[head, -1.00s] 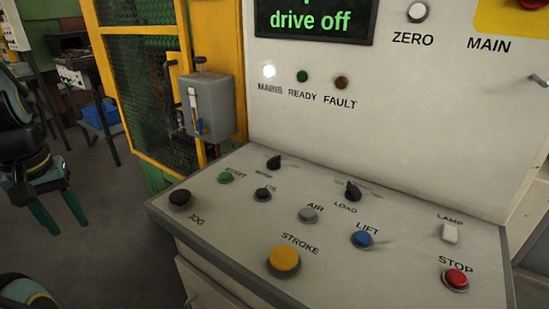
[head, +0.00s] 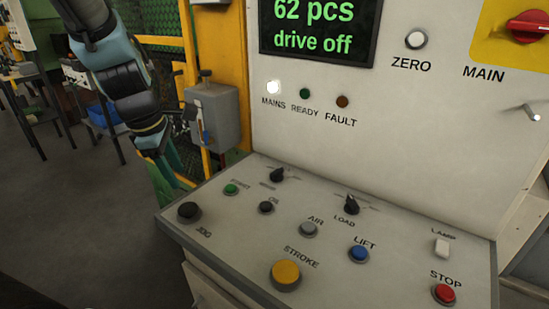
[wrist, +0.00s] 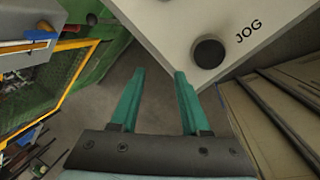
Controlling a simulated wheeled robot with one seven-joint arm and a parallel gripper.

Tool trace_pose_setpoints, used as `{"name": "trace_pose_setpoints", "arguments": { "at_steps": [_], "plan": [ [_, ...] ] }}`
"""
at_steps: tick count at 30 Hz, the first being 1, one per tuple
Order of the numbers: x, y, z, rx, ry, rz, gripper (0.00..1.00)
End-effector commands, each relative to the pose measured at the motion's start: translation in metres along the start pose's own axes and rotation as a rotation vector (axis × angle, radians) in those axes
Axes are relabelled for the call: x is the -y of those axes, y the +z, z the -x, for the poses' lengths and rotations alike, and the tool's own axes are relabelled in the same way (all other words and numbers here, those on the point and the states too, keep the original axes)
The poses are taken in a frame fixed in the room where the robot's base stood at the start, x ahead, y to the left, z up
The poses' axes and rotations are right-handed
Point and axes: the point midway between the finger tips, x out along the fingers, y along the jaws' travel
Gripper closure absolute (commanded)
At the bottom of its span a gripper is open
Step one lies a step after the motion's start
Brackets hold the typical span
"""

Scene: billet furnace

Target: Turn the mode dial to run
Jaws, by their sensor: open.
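A small black rotary knob (head: 278,174) stands at the back left of the sloping console; the label beside it is too blurred to read surely, but it may be the mode dial. A similar black knob (head: 351,204) is marked LOAD. Which position either knob points to is too small to tell. My gripper (head: 170,178) hangs at the console's left edge, apart from the knobs. In the wrist view my gripper (wrist: 158,72) has its two teal fingers spread and empty, with the black JOG button (wrist: 208,53) just beyond the right fingertip.
The console also carries green START (head: 231,189), yellow STROKE (head: 285,275), blue LIFT (head: 358,254) and red STOP (head: 444,294) buttons. Behind it rises a panel with a display (head: 318,28) reading "62 pcs drive off". A grey box (head: 213,115) and yellow fencing stand left.

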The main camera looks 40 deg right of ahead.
Motion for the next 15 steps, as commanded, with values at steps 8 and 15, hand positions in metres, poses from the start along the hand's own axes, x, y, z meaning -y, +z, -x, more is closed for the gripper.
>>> {"name": "trace_pose_setpoints", "arguments": {
  "at_steps": [8,15],
  "plan": [
    [-0.031,0.112,0.017,0.082,0.021,0.495,0.54],
    [-0.038,0.183,0.029,0.146,0.016,0.809,0.54]
  ]
}}
